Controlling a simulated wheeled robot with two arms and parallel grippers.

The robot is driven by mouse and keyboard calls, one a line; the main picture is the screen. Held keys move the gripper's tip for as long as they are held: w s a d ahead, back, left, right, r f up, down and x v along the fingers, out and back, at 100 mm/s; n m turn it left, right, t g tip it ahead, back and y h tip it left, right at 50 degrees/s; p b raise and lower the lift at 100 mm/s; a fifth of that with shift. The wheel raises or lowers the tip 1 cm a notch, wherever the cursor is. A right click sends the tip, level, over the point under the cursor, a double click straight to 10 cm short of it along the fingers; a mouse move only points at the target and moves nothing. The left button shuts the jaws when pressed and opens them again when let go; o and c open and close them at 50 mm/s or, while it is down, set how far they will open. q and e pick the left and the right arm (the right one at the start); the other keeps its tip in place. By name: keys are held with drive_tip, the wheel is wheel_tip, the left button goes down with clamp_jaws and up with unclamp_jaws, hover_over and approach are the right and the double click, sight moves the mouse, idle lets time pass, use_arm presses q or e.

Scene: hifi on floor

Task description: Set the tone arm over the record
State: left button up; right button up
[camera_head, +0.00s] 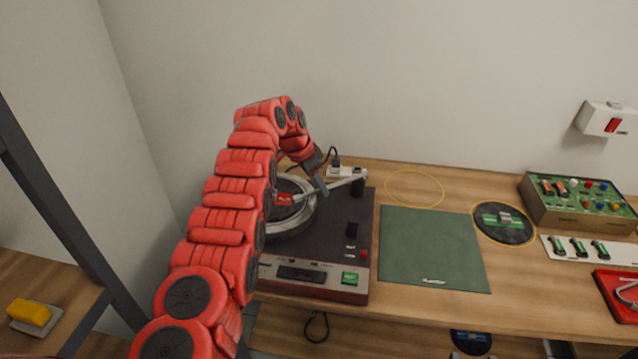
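A green mat (432,248) lies right of the player. Beyond it are a dark round pad (503,223), a board with coloured knobs (580,200), a white strip with batteries (590,249) and a red tray (618,295). A socket strip (345,171) stands behind the player.

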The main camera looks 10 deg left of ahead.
use_arm(q)
drive_tip(key=shift+r, duration=0.1)
drive_tip(key=shift+a+r, duration=0.15)
drive_tip(key=shift+r, duration=0.15)
drive_tip(key=v, duration=1.6)
drive_tip(key=shift+s+a+r+b, duration=0.15)
drive_tip(key=shift+s+r+b, duration=0.1)
drive_tip(key=shift+r+b, duration=0.1)
drive_tip(key=shift+f, duration=0.1)
